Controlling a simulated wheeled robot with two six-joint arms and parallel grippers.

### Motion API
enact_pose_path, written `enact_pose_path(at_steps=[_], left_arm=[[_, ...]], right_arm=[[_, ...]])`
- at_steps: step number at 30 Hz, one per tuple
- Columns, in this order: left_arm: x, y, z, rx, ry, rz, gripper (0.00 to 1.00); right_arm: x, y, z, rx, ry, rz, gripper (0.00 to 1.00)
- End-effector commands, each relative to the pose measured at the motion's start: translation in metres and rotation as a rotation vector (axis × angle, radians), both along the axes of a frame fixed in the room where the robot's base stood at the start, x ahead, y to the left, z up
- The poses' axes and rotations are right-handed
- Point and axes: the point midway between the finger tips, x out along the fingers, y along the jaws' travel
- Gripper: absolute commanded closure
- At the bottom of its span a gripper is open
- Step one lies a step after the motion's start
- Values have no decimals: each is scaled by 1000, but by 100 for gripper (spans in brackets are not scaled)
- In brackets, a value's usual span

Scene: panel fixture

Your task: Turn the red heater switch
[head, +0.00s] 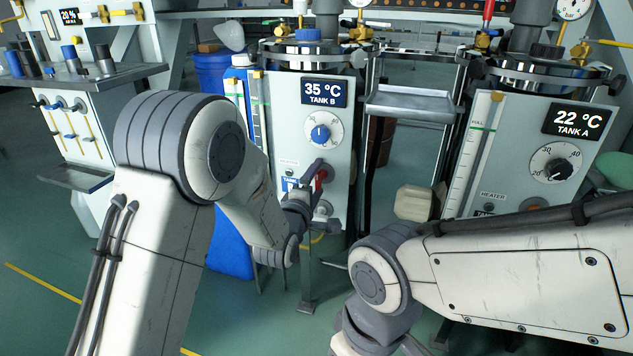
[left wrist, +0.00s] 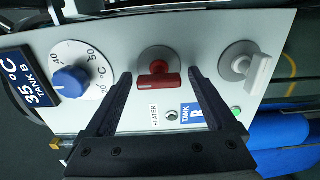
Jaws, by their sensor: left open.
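The red heater switch (head: 321,177) is on the front of the pale Tank B panel, below the blue dial. In the left wrist view the red switch (left wrist: 158,82) has a T-shaped handle on a round grey base, beside the word HEATER. My left gripper (head: 311,172) is at the panel and partly hides the switch in the head view. In the left wrist view my left gripper (left wrist: 157,77) is open, its black fingertips either side of the switch with gaps showing. I cannot tell its exact distance from the panel. My right gripper is out of view.
The blue dial (left wrist: 71,80) is left of the switch in the left wrist view, and a white handle (left wrist: 257,71) is to the right. The Tank A panel (head: 520,150) stands at the right. A blue drum (head: 212,72) stands behind Tank B.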

Motion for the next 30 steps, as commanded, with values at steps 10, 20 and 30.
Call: enact_pose_path(at_steps=[10,20,30], left_arm=[[-36,12,2,1,4,0,10],[-89,29,3,2,6,0,10],[-100,32,0,0,0,0,10]], right_arm=[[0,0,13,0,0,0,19],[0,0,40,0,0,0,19],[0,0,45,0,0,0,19]])
